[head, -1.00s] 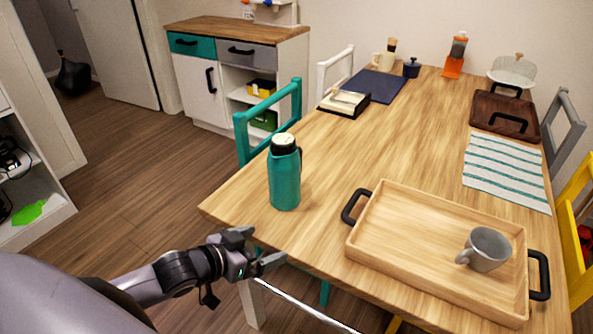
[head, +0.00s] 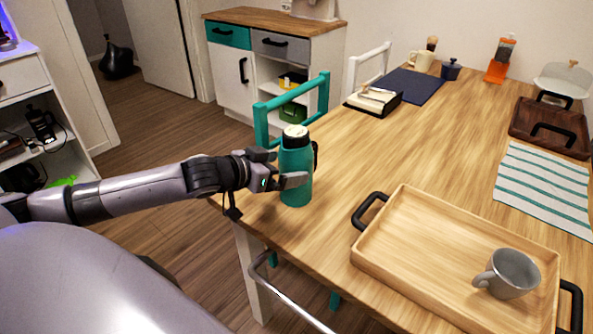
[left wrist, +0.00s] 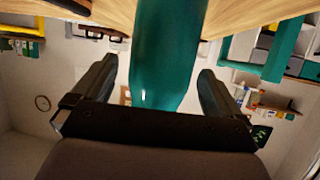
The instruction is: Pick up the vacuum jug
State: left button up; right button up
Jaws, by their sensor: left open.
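The teal vacuum jug (head: 297,178), with a cream lid and a dark handle on its right side, stands upright near the table's left corner. My left gripper (head: 284,168) is at the jug's left side, with one finger in front of it in the head view. In the left wrist view, the jug (left wrist: 165,60) rises between the two open fingers (left wrist: 157,85), with a visible gap on each side. The picture is upside down there. My right gripper is not in view.
A wooden tray (head: 398,262) with black handles lies right of the jug, a grey mug (head: 512,274) in it. A teal chair (head: 322,98) stands behind the jug.

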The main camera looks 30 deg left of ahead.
pick_arm(q)
jog(key=shift+x, duration=2.55)
jog(key=shift+a, duration=0.15)
jog(key=c, duration=1)
jog(key=shift+r, duration=0.15)
jog(key=c, duration=0.3)
jog(key=shift+c, duration=0.2)
